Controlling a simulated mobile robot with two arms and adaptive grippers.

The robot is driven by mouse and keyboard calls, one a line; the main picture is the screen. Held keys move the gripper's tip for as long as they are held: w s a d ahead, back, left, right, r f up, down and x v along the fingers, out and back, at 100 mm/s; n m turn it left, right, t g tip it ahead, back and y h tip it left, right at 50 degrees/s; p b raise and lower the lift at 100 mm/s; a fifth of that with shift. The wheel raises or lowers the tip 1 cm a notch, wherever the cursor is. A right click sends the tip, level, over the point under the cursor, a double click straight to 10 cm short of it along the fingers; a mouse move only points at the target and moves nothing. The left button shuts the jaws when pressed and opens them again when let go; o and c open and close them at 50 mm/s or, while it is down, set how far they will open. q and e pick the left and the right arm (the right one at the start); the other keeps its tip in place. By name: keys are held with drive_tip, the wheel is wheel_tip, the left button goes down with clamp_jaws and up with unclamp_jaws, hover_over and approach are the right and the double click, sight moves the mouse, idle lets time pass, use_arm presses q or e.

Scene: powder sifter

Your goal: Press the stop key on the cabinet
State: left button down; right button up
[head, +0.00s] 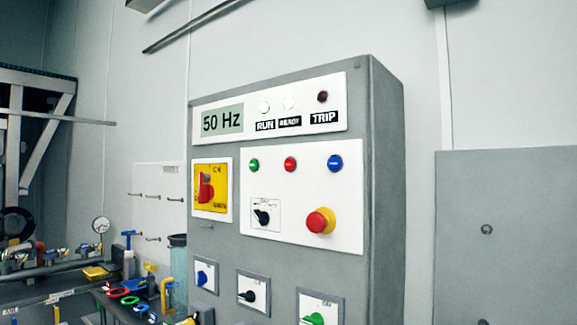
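The grey control cabinet (388,185) stands upright in the middle of the view. Its lower white panel carries a row of three round push keys: a green key (254,165), a red key (290,164) and a blue key (334,162). I cannot read any marking that names the stop key. A larger red mushroom button (320,221) on a yellow ring sits below them, beside a black rotary selector (262,217). The display (222,121) reads 50 Hz. The RUN and READY lamps look white; the TRIP lamp (323,97) is dark red. Neither gripper is in view.
A red handle on a yellow plate (210,187) sits left of the keys, with several rotary switches below. A bench (60,292) with coloured tools and a gauge (101,225) is at left. A grey wall panel (506,235) is at right. Nothing blocks the cabinet's front.

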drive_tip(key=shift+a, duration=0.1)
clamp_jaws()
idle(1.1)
